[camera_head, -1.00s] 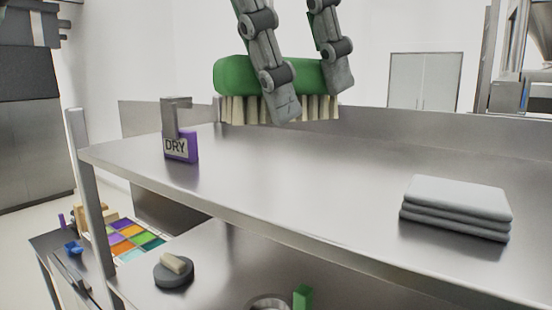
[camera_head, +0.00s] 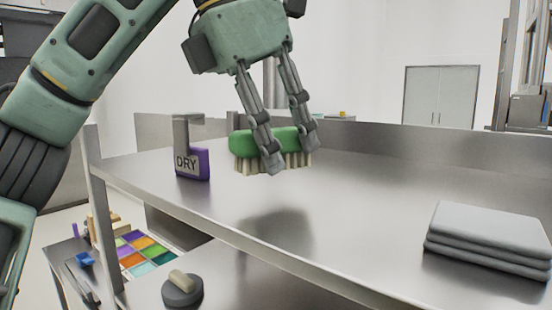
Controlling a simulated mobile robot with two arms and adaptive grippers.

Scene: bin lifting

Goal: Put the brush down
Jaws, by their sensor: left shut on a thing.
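A green brush (camera_head: 241,143) with pale bristles is held level over the upper steel shelf (camera_head: 340,210), bristles down. My left gripper (camera_head: 276,162) is shut on the brush, one finger in front of its green body. The brush is right of the purple and grey DRY sign. A soft shadow lies on the shelf in front of it. I cannot tell for sure whether the bristles touch the shelf. My right gripper is not in view.
The DRY sign (camera_head: 192,163) stands at the shelf's left end. A stack of grey folded cloths (camera_head: 488,236) lies at the right. The shelf between them is clear. Below are a dark round holder (camera_head: 183,291) and a tray of coloured squares (camera_head: 146,250).

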